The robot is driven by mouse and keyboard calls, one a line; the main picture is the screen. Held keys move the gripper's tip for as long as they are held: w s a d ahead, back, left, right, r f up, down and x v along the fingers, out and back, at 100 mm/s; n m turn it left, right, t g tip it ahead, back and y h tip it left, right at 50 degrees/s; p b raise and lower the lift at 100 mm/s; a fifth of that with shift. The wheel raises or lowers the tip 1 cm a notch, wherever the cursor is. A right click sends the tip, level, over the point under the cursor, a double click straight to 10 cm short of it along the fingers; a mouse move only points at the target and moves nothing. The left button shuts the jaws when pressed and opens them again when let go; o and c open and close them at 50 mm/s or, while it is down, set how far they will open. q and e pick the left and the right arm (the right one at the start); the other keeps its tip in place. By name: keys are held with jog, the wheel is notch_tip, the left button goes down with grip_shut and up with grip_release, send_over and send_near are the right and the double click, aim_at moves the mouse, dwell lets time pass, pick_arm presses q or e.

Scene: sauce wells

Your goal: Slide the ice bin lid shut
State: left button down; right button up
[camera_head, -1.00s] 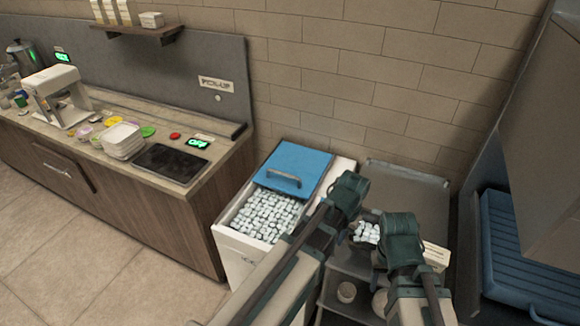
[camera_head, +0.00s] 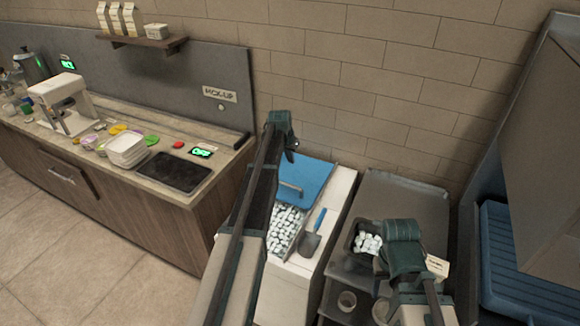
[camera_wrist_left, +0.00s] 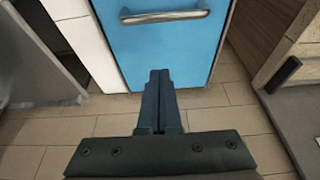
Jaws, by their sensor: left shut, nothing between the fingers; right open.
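The ice bin (camera_head: 340,197) is white, with a blue lid (camera_head: 313,174) over its far part. The lid carries a metal bar handle (camera_head: 291,189), and ice cubes (camera_head: 288,219) show in the open near part. My left gripper (camera_head: 286,128) is above the lid's far left side. In the left wrist view its shut, empty fingers (camera_wrist_left: 160,74) overlap the blue lid (camera_wrist_left: 165,55), below the handle (camera_wrist_left: 165,17); I cannot tell whether they touch it. My right gripper (camera_head: 403,232) is open over the grey stand to the right; its fingertips are hard to make out.
A scoop (camera_head: 311,240) lies on the bin's white right side. A dark container of ice (camera_head: 366,243) sits on the grey stand (camera_head: 408,192). The wooden counter (camera_head: 165,220) stands left of the bin, and a brick wall (camera_head: 370,90) rises behind.

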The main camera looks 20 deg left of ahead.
pick_arm(q)
jog(key=b+x, duration=0.8)
jog(key=x, duration=0.1)
jog(key=shift+f, duration=0.2)
jog(key=shift+f+b, duration=0.45)
jog(key=shift+b, duration=0.2)
jog(key=s, duration=0.3)
jog(key=shift+s, duration=0.35)
jog(key=shift+s, duration=0.1)
jog(key=s, duration=2.5)
jog(key=shift+a, duration=0.5)
jog(key=shift+s, duration=0.1)
